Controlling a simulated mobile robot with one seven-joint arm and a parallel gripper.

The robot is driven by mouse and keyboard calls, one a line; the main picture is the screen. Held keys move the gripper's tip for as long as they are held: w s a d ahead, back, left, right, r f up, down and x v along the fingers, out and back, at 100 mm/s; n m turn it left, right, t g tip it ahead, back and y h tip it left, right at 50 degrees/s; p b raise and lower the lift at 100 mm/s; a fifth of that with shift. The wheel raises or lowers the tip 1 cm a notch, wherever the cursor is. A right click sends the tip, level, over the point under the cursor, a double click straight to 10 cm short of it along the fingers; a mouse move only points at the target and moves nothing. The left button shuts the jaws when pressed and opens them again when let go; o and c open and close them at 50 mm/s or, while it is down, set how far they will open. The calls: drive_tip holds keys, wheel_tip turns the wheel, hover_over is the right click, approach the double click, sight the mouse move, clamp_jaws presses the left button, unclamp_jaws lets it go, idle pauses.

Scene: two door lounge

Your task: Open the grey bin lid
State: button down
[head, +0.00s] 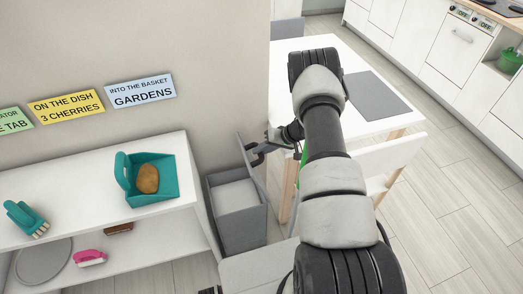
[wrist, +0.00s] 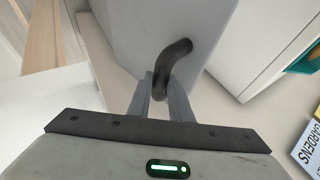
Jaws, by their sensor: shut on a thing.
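The grey bin (head: 238,212) stands on the floor between the white shelf and the white table. Its grey lid (head: 247,160) is raised, standing steeply on edge above the bin, and the inside of the bin shows. My gripper (head: 264,149) is at the lid's outer face, on its right side. In the wrist view my gripper (wrist: 160,88) is shut on the dark curved lid handle (wrist: 174,58), with the grey lid (wrist: 150,28) behind it. My arm hides part of the area right of the bin.
A white shelf (head: 90,218) at the left holds a teal basket (head: 168,165) with a brown item in it and a teal glove-like item (head: 27,219). A white table (head: 365,68) and white chair (head: 388,157) stand close at the right. Floor is free further right.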

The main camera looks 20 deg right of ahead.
drive_tip(key=c, duration=1.6)
unclamp_jaws()
drive_tip(key=shift+s+d+f, duration=0.1)
drive_tip(key=shift+s+f, duration=0.35)
drive_tip(key=shift+f, duration=0.4)
drive_tip(key=shift+w+r, duration=0.15)
drive_tip(key=shift+r, duration=0.15)
drive_tip(key=shift+r, duration=0.15)
drive_tip(key=p+v, duration=0.1)
drive_tip(key=v, duration=1.6)
drive_tip(key=shift+p, duration=0.3)
drive_tip(key=shift+w+r, duration=0.1)
